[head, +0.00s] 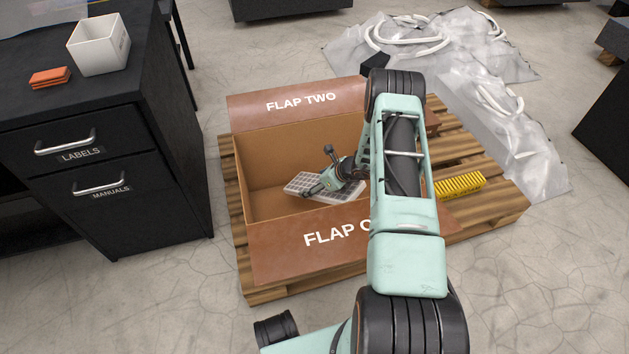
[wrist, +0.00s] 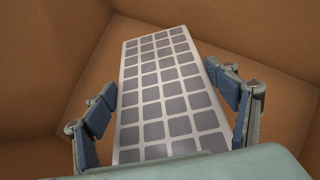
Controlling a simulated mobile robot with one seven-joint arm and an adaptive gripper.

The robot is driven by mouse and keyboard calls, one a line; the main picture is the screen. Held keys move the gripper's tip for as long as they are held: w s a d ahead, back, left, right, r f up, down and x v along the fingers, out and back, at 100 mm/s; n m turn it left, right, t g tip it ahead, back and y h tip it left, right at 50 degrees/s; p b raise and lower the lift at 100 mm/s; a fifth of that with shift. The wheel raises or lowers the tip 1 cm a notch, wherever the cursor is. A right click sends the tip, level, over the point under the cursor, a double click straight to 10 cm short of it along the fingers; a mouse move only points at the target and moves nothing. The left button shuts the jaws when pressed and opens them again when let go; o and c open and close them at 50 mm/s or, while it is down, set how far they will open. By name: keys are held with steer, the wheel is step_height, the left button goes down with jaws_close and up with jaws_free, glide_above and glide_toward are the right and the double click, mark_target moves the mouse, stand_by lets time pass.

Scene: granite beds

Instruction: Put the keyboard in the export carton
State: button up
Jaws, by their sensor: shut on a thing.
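The keyboard (head: 296,186) is a light slab with rows of grey keys. In the wrist view the keyboard (wrist: 165,95) runs lengthwise away from me between the two fingers. My gripper (head: 328,184) is shut on it, with blue finger pads along its long sides; it also shows in the wrist view (wrist: 168,98). The export carton (head: 262,150) is a brown open box, its flaps marked FLAP TWO and FLAP O, the rest hidden by my arm. The keyboard is within the carton's opening; I cannot tell whether it touches the floor. Carton walls (wrist: 50,65) surround it.
The carton stands on a wooden pallet (head: 505,209). A yellow ribbed item (head: 461,186) lies on the pallet at right. A black drawer cabinet (head: 100,215) at left bears a white bin (head: 99,45) and orange item (head: 50,77). Plastic sheeting (head: 520,145) lies behind.

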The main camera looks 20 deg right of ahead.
step_height(320, 180, down, 4)
steer(key=shift+r+b, duration=0.25)
steer(key=shift+b, duration=0.65)
steer(key=shift+f, duration=1.9)
steer(key=shift+f, duration=0.4)
steer(key=o, duration=1.5)
steer(key=shift+o, duration=0.9)
steer(key=v, duration=1.2)
